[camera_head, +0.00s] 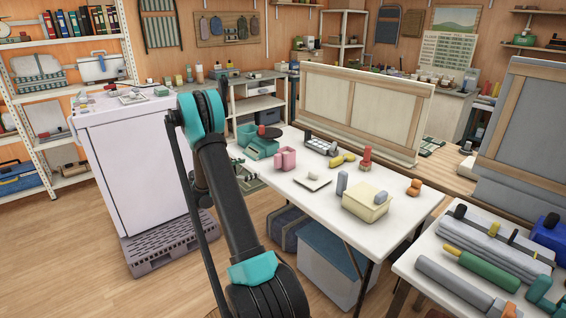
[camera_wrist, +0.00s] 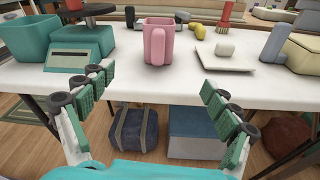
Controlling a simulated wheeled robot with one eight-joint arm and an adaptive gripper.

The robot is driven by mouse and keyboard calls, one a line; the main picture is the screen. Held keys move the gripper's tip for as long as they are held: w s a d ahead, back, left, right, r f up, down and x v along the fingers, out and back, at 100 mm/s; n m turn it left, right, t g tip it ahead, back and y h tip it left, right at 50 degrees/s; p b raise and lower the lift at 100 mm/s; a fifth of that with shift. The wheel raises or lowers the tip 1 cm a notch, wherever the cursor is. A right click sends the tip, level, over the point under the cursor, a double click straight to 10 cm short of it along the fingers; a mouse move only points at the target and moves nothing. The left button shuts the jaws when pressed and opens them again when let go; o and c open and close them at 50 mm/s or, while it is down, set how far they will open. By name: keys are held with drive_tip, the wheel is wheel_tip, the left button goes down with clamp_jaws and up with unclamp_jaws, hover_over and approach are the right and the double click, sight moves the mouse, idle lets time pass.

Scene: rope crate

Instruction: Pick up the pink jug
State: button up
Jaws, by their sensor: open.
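The pink jug (camera_wrist: 157,42) stands upright on the white table (camera_wrist: 130,88) near its front edge in the wrist view. In the head view the pink jug (camera_head: 285,158) is on the left part of the table, beside a teal scale. My gripper (camera_wrist: 158,97) is open and empty, its green-padded fingers spread wide, in front of the table edge and apart from the jug. The jug lies beyond the gap between the fingers. In the head view my gripper is hidden behind my arm or cannot be made out.
A teal scale (camera_wrist: 82,50) stands left of the jug. A white plate with a pale block (camera_wrist: 225,50) is to the right, with a grey cylinder (camera_wrist: 276,43) farther right. Yellow and dark items lie behind.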

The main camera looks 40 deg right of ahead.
drive_tip(key=w+d+f+n+h, duration=0.1)
drive_tip(key=w+f+n+h, duration=0.1)
approach(280, 158)
drive_tip(key=w+d, duration=0.1)
drive_tip(key=d, duration=0.1)
drive_tip(key=w+d, duration=0.1)
drive_tip(key=d, duration=0.2)
drive_tip(key=shift+w+d+f, duration=0.3)
drive_tip(key=shift+w+d, duration=0.1)
drive_tip(key=d, duration=0.5)
drive_tip(key=c, duration=1.5)
wheel_tip(280, 158, up, 20)
